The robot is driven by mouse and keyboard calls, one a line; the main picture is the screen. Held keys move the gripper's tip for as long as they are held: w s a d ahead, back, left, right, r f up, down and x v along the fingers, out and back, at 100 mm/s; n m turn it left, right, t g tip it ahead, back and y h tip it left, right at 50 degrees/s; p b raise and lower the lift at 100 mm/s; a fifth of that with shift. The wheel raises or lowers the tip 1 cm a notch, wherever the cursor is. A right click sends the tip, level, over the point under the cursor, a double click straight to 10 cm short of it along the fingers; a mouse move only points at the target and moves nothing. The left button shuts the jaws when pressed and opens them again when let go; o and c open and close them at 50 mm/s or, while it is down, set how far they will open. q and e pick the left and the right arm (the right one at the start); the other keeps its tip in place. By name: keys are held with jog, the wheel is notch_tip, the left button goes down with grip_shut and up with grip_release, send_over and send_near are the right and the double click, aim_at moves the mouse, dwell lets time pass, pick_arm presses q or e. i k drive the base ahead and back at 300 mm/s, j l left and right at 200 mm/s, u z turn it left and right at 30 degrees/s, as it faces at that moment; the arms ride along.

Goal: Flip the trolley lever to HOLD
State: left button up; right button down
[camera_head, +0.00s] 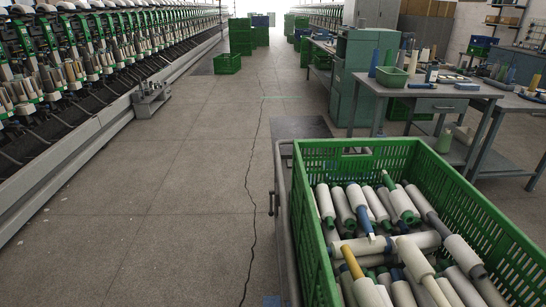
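A trolley with a grey metal frame (283,215) stands at the lower right, cut off by the bottom edge. It carries a large green crate (480,205) full of yarn cones and bobbins. A small dark upright part (272,203) sticks out on the left side of the frame. It may be the trolley lever, but it is too small to tell, and I cannot read any HOLD mark. Neither of my grippers shows in the view.
A long winding machine (70,70) runs along the left. The grey floor (180,190) left of the trolley is clear. A workbench (430,90) with a green basket stands at the right behind the trolley. Green crates (227,63) stand farther down the aisle.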

aim_at(271, 213)
jog(key=i+j+z, duration=0.3)
jog(key=i+j, duration=0.65)
jog(key=i, duration=0.6)
jog(key=i+j+z, duration=0.35)
jog(key=i+j, duration=1)
jog(key=i, duration=0.05)
